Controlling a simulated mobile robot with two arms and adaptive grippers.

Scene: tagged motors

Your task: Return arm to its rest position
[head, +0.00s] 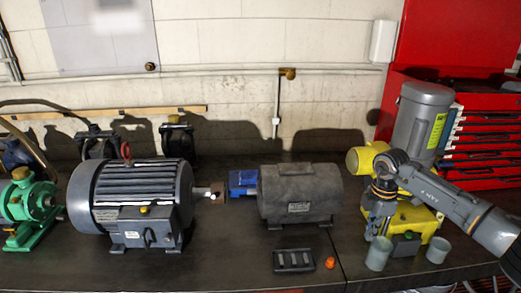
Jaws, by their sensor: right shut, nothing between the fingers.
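My right arm (440,195) reaches in from the right edge. Its right gripper (376,230) points down in front of the yellow motor (413,218), just above a grey cup (378,256); I cannot tell whether it touches either. The gripper is shut and empty. The arm hides part of the yellow motor. A large grey finned motor (125,195) stands at the left and a dark grey motor (302,195) at the centre. My left gripper is not in view.
A second grey cup (437,250), a small orange piece (330,263) and a black tray (293,267) lie near the front. A green pump (28,210) stands far left. A red tool cabinet (485,183) is behind my right arm. The bench between the large motor and tray is clear.

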